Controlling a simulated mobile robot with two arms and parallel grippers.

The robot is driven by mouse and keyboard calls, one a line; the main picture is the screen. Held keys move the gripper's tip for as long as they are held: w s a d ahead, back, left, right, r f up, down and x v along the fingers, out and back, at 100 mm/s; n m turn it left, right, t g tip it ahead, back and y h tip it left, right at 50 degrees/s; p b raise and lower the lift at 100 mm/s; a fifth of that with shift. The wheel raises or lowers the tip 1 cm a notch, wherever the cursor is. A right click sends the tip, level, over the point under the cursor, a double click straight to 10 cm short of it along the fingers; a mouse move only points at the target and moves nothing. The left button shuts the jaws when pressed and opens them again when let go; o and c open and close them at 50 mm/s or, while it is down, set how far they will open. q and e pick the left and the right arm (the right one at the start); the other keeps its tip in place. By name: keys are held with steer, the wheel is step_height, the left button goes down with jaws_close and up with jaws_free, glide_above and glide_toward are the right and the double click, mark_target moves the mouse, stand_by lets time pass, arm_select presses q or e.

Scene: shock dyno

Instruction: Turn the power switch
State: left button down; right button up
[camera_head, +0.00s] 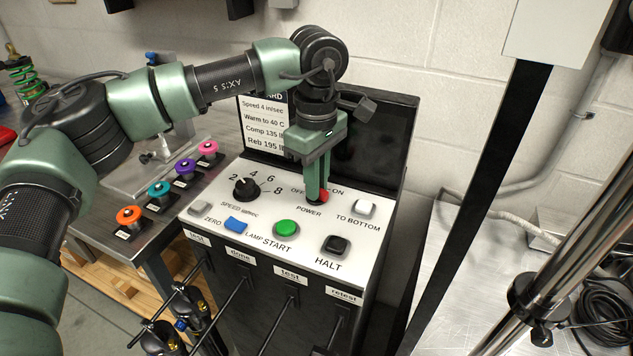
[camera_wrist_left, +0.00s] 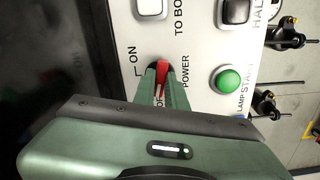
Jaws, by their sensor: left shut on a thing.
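The red power switch (camera_head: 323,196) stands on the white top panel (camera_head: 262,206) of the control box, between the OFF and ON labels and above the word POWER. My left gripper (camera_head: 317,199) reaches down from above and is shut on the switch. In the left wrist view the red switch (camera_wrist_left: 161,76) sits between the two green fingers (camera_wrist_left: 165,84). The red part shows towards the ON side in the head view. The fingers hide part of the switch and part of the OFF label. My right gripper is not in view.
The panel also carries a speed knob (camera_head: 246,189), a green START button (camera_head: 286,229), a black HALT button (camera_head: 337,245), a white TO BOTTOM button (camera_head: 364,208) and a blue lamp button (camera_head: 235,224). A dark screen (camera_head: 375,140) rises behind. A black post (camera_head: 478,190) stands right.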

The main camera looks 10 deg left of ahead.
arm_select(q)
steer(key=m, duration=0.7)
steer(key=shift+b, duration=0.3)
steer(key=m, duration=0.4)
steer(key=shift+m, duration=1.9)
steer(key=c, duration=1.5)
jaws_free()
steer(key=shift+o, duration=0.2)
steer(key=shift+r, duration=0.1)
step_height(320, 180, up, 8)
steer(key=shift+f+b, duration=0.15)
steer(key=shift+b, duration=0.25)
